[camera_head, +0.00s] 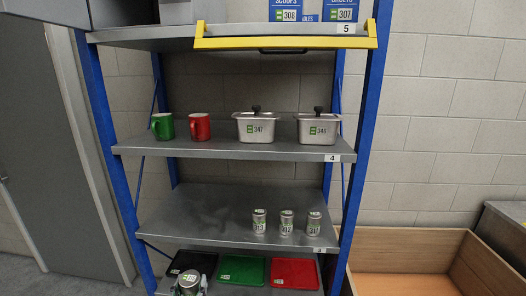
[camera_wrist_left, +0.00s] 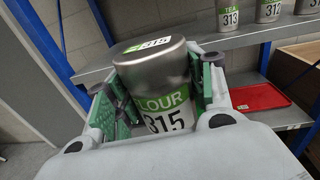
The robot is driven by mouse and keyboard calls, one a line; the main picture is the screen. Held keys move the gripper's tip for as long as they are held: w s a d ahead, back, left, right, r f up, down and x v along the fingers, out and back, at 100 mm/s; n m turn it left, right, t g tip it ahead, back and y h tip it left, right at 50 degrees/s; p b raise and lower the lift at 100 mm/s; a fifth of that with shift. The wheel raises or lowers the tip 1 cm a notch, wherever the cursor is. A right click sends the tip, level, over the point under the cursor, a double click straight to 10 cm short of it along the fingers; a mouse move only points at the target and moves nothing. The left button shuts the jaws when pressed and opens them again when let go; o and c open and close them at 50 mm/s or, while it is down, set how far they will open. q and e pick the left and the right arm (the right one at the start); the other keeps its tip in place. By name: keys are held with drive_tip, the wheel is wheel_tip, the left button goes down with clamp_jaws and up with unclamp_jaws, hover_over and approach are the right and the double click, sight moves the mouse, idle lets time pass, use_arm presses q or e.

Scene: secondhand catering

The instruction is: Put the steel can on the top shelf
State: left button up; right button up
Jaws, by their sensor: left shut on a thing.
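A steel can (camera_wrist_left: 150,72) with a green label reading FLOUR 315 stands between the green-padded fingers of my left gripper (camera_wrist_left: 158,92), which is shut on it. In the head view the can (camera_head: 189,278) shows at the bottom left, with my left gripper (camera_head: 190,287) around it, in front of the lowest visible shelf. The can's lower part is hidden. The top shelf (camera_head: 160,32), marked 5, runs across the top of the head view, well above the can. My right gripper is not in view.
A yellow bar (camera_head: 285,43) runs along part of the top shelf's front, with blue boxes (camera_head: 290,10) behind. Shelf 4 (camera_head: 240,149) holds two mugs and two lidded pans. Shelf 3 (camera_head: 190,220) holds three small cans (camera_head: 286,224); its left is clear. Trays (camera_head: 242,270) lie below.

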use_arm(q)
drive_tip(key=s+f, duration=0.1)
drive_tip(key=f, duration=0.1)
drive_tip(key=s+f, duration=0.2)
drive_tip(key=shift+s+f, duration=0.2)
drive_tip(key=shift+f, duration=0.05)
idle(0.5)
